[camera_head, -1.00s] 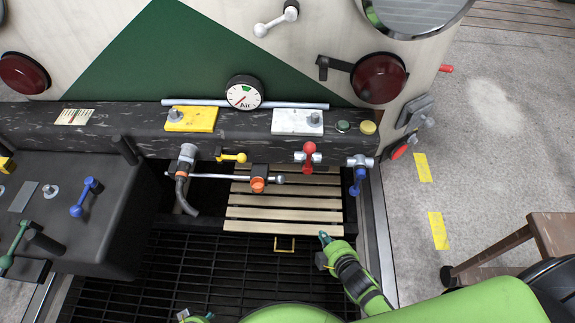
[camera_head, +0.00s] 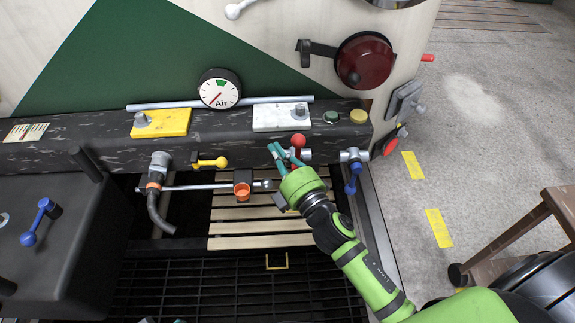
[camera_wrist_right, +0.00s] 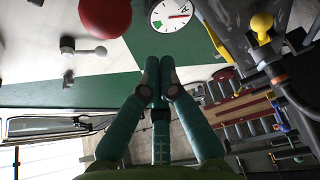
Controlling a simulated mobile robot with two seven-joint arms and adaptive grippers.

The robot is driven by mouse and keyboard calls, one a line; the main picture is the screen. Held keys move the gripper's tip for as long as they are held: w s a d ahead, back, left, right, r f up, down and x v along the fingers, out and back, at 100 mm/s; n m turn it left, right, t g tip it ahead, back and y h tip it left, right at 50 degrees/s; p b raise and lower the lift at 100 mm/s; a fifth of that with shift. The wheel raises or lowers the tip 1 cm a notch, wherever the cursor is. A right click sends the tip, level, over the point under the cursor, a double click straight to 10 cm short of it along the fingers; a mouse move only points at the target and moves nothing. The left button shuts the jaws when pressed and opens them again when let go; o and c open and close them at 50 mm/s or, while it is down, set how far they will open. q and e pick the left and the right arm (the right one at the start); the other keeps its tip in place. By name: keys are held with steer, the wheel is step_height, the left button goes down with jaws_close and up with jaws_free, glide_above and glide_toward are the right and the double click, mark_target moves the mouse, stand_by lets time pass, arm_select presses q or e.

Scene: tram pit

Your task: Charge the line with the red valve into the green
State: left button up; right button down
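The red valve (camera_head: 298,141) has a round red knob and sits on the dark beam's front, right of centre. Its knob also shows large at the top left of the right wrist view (camera_wrist_right: 105,15). My right gripper (camera_head: 274,149) is just left of the red valve. Its teal fingers are drawn together at the tips in the wrist view (camera_wrist_right: 160,82), with nothing between them; the knob is outside them. The Air gauge (camera_head: 220,88) has a green sector at its upper part; its red needle points lower left, outside the green. Only small bits, perhaps my left gripper, show at the bottom edge.
A blue valve (camera_head: 352,172) hangs right of the red one, and a yellow valve (camera_head: 210,162) is to the left. Wooden slats (camera_head: 250,228) lie beneath.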

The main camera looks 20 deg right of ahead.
mark_target(298, 154)
arm_select(q)
steer(key=shift+b+v, duration=0.3)
steer(key=shift+v, duration=0.5)
arm_select(e)
steer(key=d, duration=0.1)
steer(key=w+d, duration=0.1)
steer(key=d, duration=0.1)
steer(key=shift+w+f, duration=0.25)
steer(key=shift+w, duration=0.05)
arm_select(q)
steer(key=shift+f, duration=0.1)
